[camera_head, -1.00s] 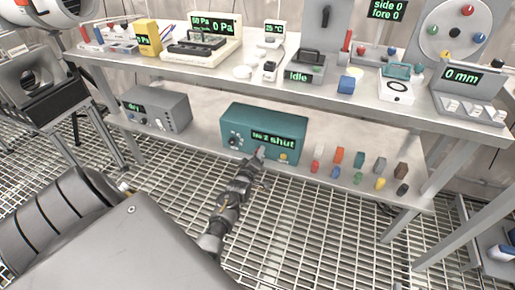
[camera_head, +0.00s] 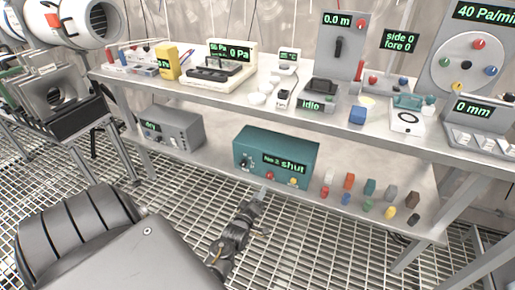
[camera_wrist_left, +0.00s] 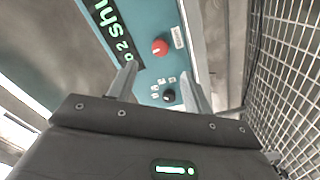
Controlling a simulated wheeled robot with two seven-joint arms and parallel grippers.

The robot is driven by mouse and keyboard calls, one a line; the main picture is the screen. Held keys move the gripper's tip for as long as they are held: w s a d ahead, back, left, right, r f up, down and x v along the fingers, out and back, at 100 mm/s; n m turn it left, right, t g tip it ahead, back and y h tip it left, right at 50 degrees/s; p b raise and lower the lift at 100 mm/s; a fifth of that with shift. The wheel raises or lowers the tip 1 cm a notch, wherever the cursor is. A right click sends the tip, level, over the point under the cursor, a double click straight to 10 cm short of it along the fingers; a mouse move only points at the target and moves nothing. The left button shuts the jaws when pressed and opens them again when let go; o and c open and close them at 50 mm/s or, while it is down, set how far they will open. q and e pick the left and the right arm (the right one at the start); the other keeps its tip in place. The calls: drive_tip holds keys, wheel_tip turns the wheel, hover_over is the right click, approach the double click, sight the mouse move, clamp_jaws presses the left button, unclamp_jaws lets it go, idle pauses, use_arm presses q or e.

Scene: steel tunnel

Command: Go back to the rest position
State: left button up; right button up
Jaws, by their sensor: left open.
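My left gripper (camera_head: 262,191) is just in front of and below the teal box (camera_head: 248,150) on the lower shelf. The box's display reads "No 2 shut", and a red knob (camera_head: 269,175) sits low on its front. In the left wrist view the two fingers (camera_wrist_left: 158,80) are apart with nothing between them. Beyond them, that view shows the red knob (camera_wrist_left: 159,47) and a small black knob (camera_wrist_left: 168,96) on the teal panel. My right gripper is not in view.
The bench's upper top (camera_head: 225,93) carries several instruments. The lower shelf also holds a grey box (camera_head: 168,128) on the left and several small coloured blocks (camera_head: 370,187) on the right. Open grating floor (camera_head: 170,195) lies in front of the shelf.

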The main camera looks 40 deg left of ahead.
use_arm(q)
drive_tip(key=shift+s+d, duration=0.2)
drive_tip(key=shift+s, duration=0.3)
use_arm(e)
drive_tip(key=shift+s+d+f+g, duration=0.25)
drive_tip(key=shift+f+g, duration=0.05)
